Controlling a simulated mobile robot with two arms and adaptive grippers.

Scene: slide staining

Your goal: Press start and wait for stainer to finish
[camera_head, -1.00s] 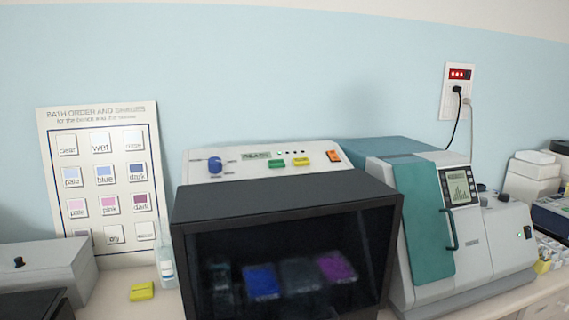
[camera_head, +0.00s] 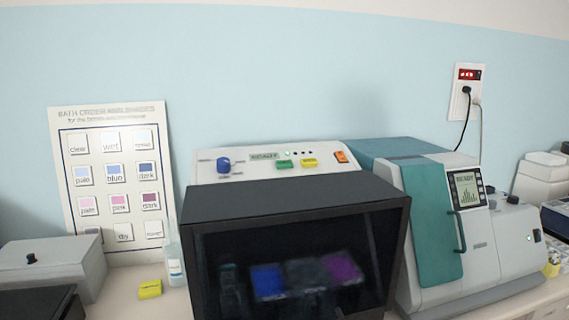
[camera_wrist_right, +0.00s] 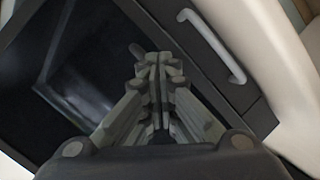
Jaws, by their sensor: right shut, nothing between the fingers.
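The stainer (camera_head: 290,195) stands in the middle of the head view, with a dark hood and a dark see-through front. Blue and purple baths show dimly inside. Its top panel has a blue knob (camera_head: 223,165), a small display (camera_head: 264,156), a green button (camera_head: 284,164), a yellow button (camera_head: 308,163) and an orange switch (camera_head: 342,157). The display seems to read READY. In the right wrist view my right gripper (camera_wrist_right: 157,65) is shut and empty, in front of a dark panel and a pale handle (camera_wrist_right: 212,47). Neither gripper shows in the head view.
A grey and teal machine (camera_head: 435,225) with a screen and handle stands right of the stainer. A bath order chart (camera_head: 110,180) leans on the wall. A bottle (camera_head: 174,262), a yellow block (camera_head: 150,289) and a grey box (camera_head: 50,268) are at the left. A wall outlet (camera_head: 466,92) holds plugs.

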